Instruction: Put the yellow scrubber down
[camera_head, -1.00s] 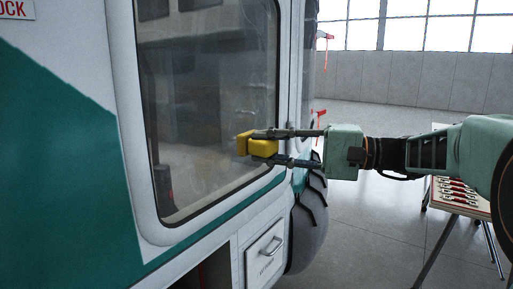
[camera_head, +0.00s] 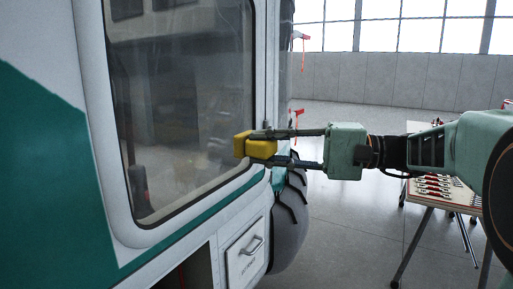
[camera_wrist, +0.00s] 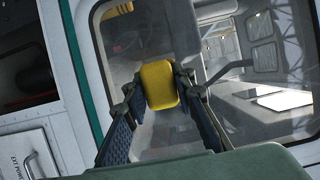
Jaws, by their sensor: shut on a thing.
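The yellow scrubber (camera_head: 256,145) is a small yellow block held between the fingertips of my gripper (camera_head: 272,147), in front of the vehicle's large window (camera_head: 185,110). In the wrist view the scrubber (camera_wrist: 159,86) sits between the two dark fingers of my gripper (camera_wrist: 160,90), with the window pane (camera_wrist: 215,110) behind it. A yellow patch near the top of the wrist view looks like its reflection. I cannot tell whether the scrubber touches the glass.
A table (camera_head: 423,204) with several red-handled tools stands at the right. Open grey floor (camera_head: 345,230) lies between vehicle and table.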

